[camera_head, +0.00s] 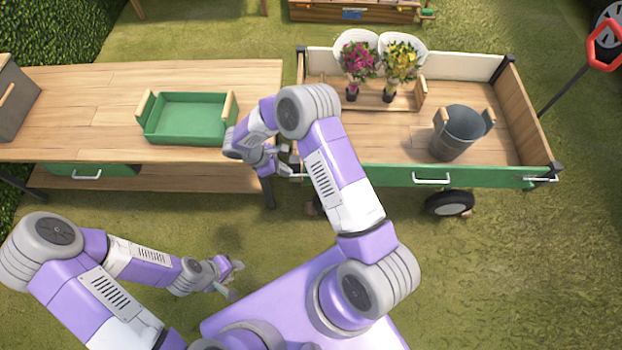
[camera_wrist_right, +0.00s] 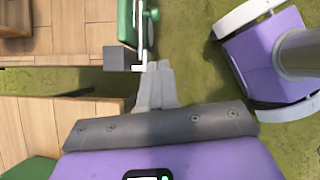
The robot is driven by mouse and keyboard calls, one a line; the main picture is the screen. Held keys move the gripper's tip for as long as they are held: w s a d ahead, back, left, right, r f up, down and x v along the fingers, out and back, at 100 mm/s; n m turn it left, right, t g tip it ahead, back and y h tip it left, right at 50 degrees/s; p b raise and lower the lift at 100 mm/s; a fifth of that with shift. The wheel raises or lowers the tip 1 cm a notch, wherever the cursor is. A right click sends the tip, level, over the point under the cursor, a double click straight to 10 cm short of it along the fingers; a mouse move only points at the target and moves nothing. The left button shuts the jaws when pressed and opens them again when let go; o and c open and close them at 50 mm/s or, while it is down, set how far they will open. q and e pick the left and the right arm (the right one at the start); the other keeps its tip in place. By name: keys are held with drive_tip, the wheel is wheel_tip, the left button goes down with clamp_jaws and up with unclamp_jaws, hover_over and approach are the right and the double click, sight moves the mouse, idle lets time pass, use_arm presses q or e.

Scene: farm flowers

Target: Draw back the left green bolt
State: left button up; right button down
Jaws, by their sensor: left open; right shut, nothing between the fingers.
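The green front panel (camera_head: 380,176) of the wooden cart has a silver bolt (camera_head: 540,179) at its right end. The bolt at the left end is mostly hidden by my right arm in the head view. In the right wrist view, a silver bolt (camera_wrist_right: 147,38) runs along the green panel (camera_wrist_right: 125,22), beside the dark corner post (camera_wrist_right: 122,60). My right gripper (camera_head: 289,162) is shut at this corner. Its fingertips (camera_wrist_right: 154,66) are at the bolt's near end; I cannot tell whether they touch it. My left gripper (camera_head: 236,278) is open and empty above the grass.
A wooden table (camera_head: 95,100) with a green tray (camera_head: 190,113) stands left, close to the cart. The cart holds a grey bucket (camera_head: 455,135) and pink (camera_head: 357,60) and yellow flowers (camera_head: 401,62). A white handle (camera_head: 432,179) juts from the panel's middle.

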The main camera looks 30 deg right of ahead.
drive_tip(key=shift+d, duration=0.1)
use_arm(q)
drive_tip(key=shift+f+b, duration=1.1)
drive_tip(key=shift+f, duration=0.05)
use_arm(e)
drive_tip(key=d+r+x, duration=0.1)
drive_tip(key=x, duration=1.2)
drive_tip(key=shift+s+d, duration=0.3)
drive_tip(key=shift+d, duration=0.15)
